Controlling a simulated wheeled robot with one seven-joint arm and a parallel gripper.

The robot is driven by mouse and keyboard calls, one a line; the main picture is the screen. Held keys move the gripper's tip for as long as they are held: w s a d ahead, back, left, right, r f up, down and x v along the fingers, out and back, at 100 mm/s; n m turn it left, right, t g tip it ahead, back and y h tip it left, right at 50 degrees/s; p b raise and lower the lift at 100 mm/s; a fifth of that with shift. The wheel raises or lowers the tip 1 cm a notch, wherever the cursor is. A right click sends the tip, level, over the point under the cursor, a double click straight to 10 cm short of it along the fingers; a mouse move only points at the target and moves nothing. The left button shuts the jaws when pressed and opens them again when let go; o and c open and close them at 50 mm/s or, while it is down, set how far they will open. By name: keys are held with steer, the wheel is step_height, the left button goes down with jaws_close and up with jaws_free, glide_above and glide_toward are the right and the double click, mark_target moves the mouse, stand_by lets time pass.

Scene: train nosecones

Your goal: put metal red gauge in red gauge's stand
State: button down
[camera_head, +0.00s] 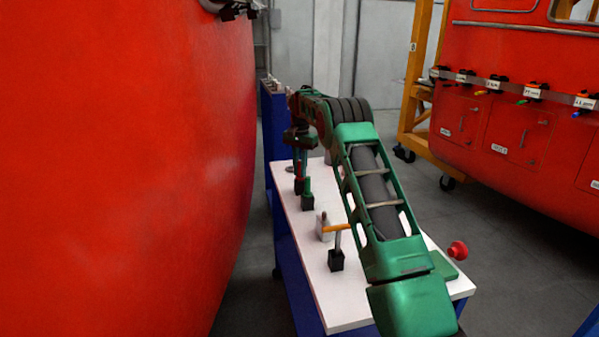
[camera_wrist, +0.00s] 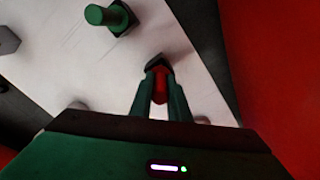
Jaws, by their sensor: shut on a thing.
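The red gauge (camera_wrist: 160,88) is upright between the two green fingers of my gripper (camera_wrist: 160,92), which is shut on it. In the wrist view a black stand (camera_wrist: 158,61) shows right at the far side of the red gauge. Whether the gauge sits inside the stand or just above it, I cannot tell. In the head view my gripper (camera_head: 300,166) points down over the far part of the white table, small and partly dark.
A green gauge (camera_wrist: 98,15) stands in its own black stand nearby. An orange-topped gauge (camera_head: 336,228) in a black stand (camera_head: 336,260) is nearer on the white table (camera_head: 322,290). A large red nosecone (camera_head: 120,170) flanks the left.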

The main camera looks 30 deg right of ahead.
steer(key=shift+f, duration=0.5)
steer(key=c, duration=1.7)
jaws_free()
steer(key=shift+o, duration=0.2)
step_height(320, 180, up, 12)
steer(key=shift+d+f, duration=0.1)
steer(key=shift+f, duration=0.05)
steer(key=s+a+r+n, duration=0.15)
steer(key=s+r, duration=0.25)
steer(key=s, duration=0.9)
steer(key=s+a+r+n, duration=0.15)
steer(key=s+r, duration=0.35)
steer(key=s, duration=0.7)
steer(key=s+a+f+n, duration=0.1)
steer(key=s+a+f, duration=0.2)
steer(key=s, duration=0.8)
steer(key=s+a+f+n, duration=0.1)
steer(key=s+a+f, duration=0.2)
steer(key=s, duration=0.9)
steer(key=s+a+f, duration=0.2)
steer(key=s+f, duration=0.5)
steer(key=s, duration=0.4)
steer(key=shift+s+a+n, duration=0.3)
steer(key=shift+a+n, duration=0.1)
